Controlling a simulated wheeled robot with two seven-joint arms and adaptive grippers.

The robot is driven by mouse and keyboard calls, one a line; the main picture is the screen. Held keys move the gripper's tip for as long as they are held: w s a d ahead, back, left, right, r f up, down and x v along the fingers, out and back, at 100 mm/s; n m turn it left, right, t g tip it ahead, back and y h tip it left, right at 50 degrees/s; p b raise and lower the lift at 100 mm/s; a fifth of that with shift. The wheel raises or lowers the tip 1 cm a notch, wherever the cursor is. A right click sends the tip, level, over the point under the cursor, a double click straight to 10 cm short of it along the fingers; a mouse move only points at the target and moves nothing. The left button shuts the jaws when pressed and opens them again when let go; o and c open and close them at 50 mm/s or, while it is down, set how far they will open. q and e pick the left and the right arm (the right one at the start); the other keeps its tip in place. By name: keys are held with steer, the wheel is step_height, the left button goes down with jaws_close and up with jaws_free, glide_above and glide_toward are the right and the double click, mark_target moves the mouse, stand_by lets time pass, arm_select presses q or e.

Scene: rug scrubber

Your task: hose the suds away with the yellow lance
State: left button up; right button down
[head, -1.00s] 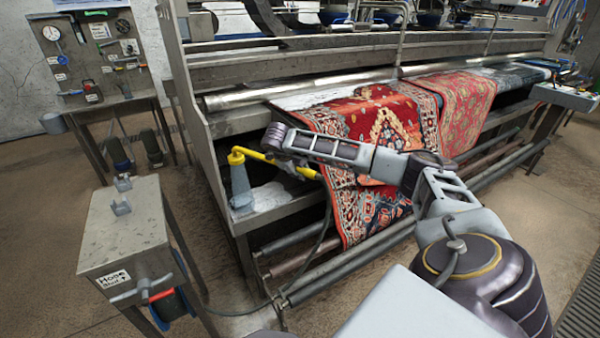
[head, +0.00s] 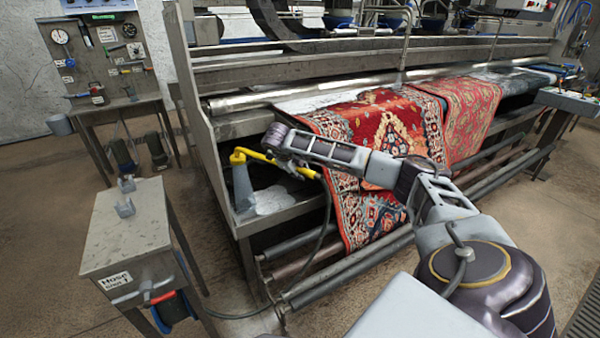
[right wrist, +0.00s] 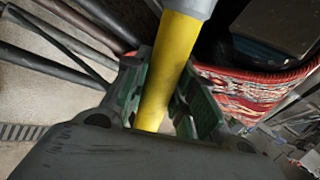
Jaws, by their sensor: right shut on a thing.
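The yellow lance (head: 250,154) is held over the left end of the machine's low tray (head: 285,213). My right gripper (head: 275,153) is shut around its shaft; the right wrist view shows the yellow shaft (right wrist: 168,68) between the fingers (right wrist: 160,95). A grey-blue cone (head: 242,187) hangs below the lance's bent head; I cannot tell whether it is a nozzle or spray. White suds (head: 272,202) lie in the tray just right of the cone, with dark bare surface around them. The rest of the tray is hidden by the frame and arm. My left gripper is not in view.
A red patterned rug (head: 390,130) and a second rug (head: 465,112) drape over the machine's front. The hose stand (head: 135,235) is at left, its dark hose (head: 240,316) running along the floor. A gauge board (head: 95,60) stands behind. Floor at lower left is clear.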

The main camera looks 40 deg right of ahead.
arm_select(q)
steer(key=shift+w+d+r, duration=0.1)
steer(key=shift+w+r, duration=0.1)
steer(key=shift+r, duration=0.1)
arm_select(e)
steer(key=shift+w+d+r, duration=0.1)
steer(key=shift+w+d, duration=0.1)
steer(key=shift+w, duration=0.6)
steer(key=shift+w+d, duration=0.15)
steer(key=shift+w, duration=0.65)
steer(key=shift+w+d, duration=0.15)
steer(key=shift+w, duration=0.45)
steer(key=shift+w+d, duration=0.15)
steer(key=shift+w, duration=0.4)
